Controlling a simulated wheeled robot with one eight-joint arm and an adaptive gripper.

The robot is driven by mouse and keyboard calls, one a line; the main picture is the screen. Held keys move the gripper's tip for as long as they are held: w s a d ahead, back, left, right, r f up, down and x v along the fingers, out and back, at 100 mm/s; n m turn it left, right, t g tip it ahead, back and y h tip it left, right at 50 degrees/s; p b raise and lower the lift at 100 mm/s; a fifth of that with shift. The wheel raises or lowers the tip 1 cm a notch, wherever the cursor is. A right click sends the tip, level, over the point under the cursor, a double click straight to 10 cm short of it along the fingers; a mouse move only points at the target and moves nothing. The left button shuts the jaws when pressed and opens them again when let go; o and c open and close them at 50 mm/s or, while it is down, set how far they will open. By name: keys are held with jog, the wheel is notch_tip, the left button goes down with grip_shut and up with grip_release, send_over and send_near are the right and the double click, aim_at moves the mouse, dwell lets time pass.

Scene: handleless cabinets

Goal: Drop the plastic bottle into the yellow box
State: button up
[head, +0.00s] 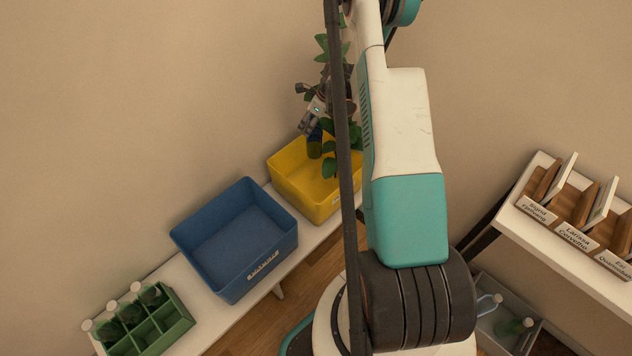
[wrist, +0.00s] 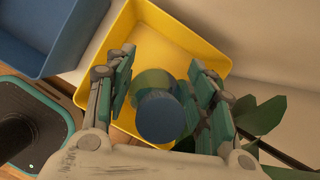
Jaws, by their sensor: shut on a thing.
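The plastic bottle (wrist: 160,117) is between the fingers of my gripper (wrist: 163,72), with a round blue end towards the wrist camera and a green part beyond it. In the head view the bottle (head: 314,147) hangs below my gripper (head: 314,122), over the yellow box (head: 290,189). My gripper is shut on the bottle. The yellow box is open-topped and stands on the white bench; its inside (wrist: 172,50) lies behind the bottle in the wrist view. My arm and plant leaves hide part of the box in the head view.
A blue box (head: 238,245) stands left of the yellow box. A green crate (head: 152,326) with bottles is farther left. A leafy plant (head: 330,160) overlaps the yellow box's right side. A shelf with name labels (head: 575,237) and a grey bin (head: 510,320) are at right.

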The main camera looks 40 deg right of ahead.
jog(key=d+f+m, duration=0.1)
jog(key=s+d+f+m+h, duration=0.1)
jog(key=d+m, duration=0.1)
jog(key=shift+d, duration=0.3)
jog(key=shift+f+b, duration=1.45)
jog(key=shift+f, duration=1.5)
jog(key=o, duration=1)
jog(key=shift+o, duration=0.2)
jog(key=shift+r, duration=0.1)
jog(key=v, duration=1.1)
jog(key=shift+s+r, duration=0.3)
jog(key=shift+r, duration=0.05)
